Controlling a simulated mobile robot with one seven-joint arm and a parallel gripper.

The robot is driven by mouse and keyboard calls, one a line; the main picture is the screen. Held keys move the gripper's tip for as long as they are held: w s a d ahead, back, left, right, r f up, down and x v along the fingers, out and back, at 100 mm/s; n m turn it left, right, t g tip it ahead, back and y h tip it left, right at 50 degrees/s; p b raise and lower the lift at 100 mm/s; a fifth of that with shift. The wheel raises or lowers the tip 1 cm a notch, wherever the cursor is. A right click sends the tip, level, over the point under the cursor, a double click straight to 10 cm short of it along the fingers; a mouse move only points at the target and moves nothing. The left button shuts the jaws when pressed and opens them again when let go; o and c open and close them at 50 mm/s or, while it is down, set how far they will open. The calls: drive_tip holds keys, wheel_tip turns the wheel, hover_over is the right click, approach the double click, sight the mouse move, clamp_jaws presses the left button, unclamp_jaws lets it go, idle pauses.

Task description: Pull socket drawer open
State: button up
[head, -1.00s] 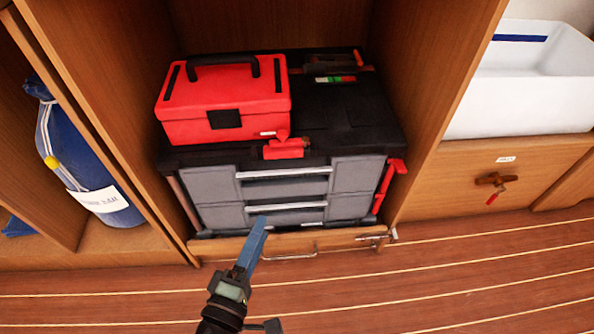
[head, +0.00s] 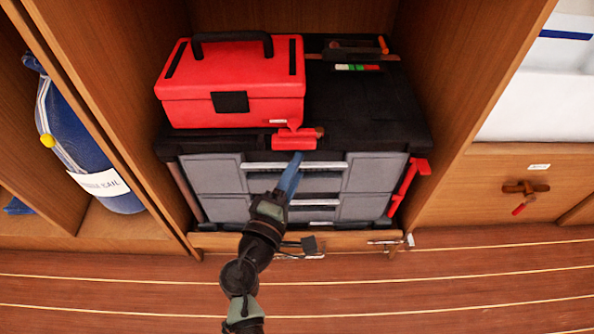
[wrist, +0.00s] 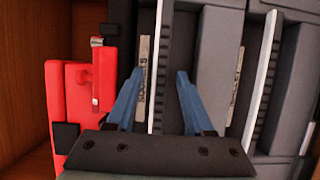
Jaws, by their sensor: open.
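The grey two-drawer unit sits under a black top. The upper drawer (head: 215,175) has a pale bar handle (head: 325,165), and it looks shut. In the wrist view a label reading like "SOCKETS" (wrist: 144,78) lies beside the upper handle (wrist: 157,60). My gripper (head: 297,156) is in front of the upper drawer. In the wrist view its blue fingers (wrist: 160,75) are spread, with the upper handle appearing between them. I cannot tell whether they touch it. The lower drawer (head: 222,210) also looks shut; its handle (wrist: 262,70) is right of the fingers in the wrist view.
A red toolbox (head: 235,90) stands on the black top (head: 365,105). A red latch (head: 294,139) is at the front edge and a red lever (head: 408,190) at the right side. Wooden walls (head: 470,70) flank the unit. The floor in front is mostly clear.

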drive_tip(key=shift+w+d, duration=0.2)
drive_tip(key=shift+w, duration=0.25)
clamp_jaws()
idle(1.2)
